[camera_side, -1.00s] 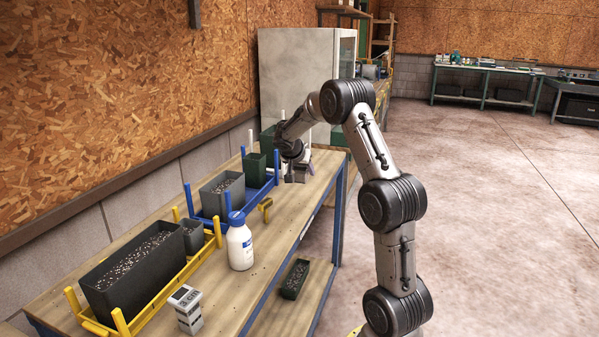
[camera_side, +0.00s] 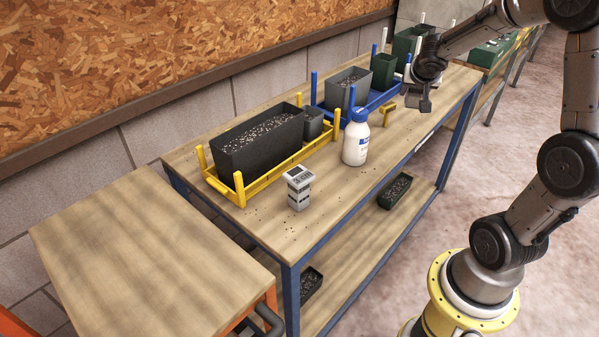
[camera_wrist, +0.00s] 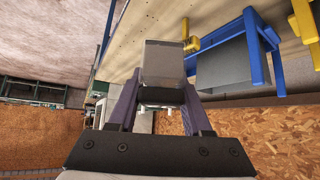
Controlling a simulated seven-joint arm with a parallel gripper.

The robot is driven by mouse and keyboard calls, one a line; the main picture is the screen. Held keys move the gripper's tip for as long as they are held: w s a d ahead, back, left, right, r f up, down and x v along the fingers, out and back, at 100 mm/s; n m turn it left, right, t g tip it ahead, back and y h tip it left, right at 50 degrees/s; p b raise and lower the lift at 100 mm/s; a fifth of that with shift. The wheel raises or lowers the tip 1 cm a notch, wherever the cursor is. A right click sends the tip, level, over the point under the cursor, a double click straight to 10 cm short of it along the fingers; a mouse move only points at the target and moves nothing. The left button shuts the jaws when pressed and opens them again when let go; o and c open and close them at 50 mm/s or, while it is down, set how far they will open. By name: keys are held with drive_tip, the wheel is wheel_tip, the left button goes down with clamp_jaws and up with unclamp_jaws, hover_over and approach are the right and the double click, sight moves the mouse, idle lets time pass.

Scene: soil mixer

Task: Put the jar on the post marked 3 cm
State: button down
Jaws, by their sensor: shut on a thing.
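My gripper (camera_wrist: 160,98) is shut on a grey, boxy, square-edged thing, seemingly the jar (camera_wrist: 163,63), between its two dark fingers. In the side view my gripper (camera_side: 420,100) is at the far end of the bench, beside the blue rack; the held thing is small and dark there. The post (camera_side: 298,187), a short pale grey block with a dark label on top, stands upright on the near part of the bench. Its marking is too small to read now. My gripper is well apart from it. Nothing is seen on top of the post.
A white bottle with a blue cap (camera_side: 356,140) stands between the post and my gripper. A yellow rack (camera_side: 262,183) holds dark pots of soil; a blue rack (camera_side: 372,108) with upright posts holds more pots. A small yellow thing (camera_side: 387,115) lies near it. Bare wood surrounds the post.

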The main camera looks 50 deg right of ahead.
drive_tip(key=s+a+r+n+t+y, duration=0.2)
drive_tip(key=a+r+n+y, duration=0.15)
drive_tip(key=a, duration=0.75)
drive_tip(key=s+a+r+n+t+y, duration=0.15)
drive_tip(key=a+n, duration=0.35)
drive_tip(key=a, duration=0.7)
drive_tip(key=s+a+r+n+t+y, duration=0.1)
drive_tip(key=s+a+r+n+y, duration=0.2)
drive_tip(key=a, duration=0.8)
hover_over(291, 169)
drive_tip(key=s, duration=0.1)
drive_tip(key=shift+n, duration=0.35)
wheel_tip(291, 169, down, 8)
drive_tip(key=shift+s+r, duration=0.1)
drive_tip(key=shift+x, duration=0.9)
drive_tip(key=shift+s+f, duration=0.1)
drive_tip(key=shift+f, duration=1.4)
drive_tip(key=shift+f, duration=0.1)
drive_tip(key=shift+c, duration=1.7)
unclamp_jaws()
drive_tip(key=shift+f, duration=0.1)
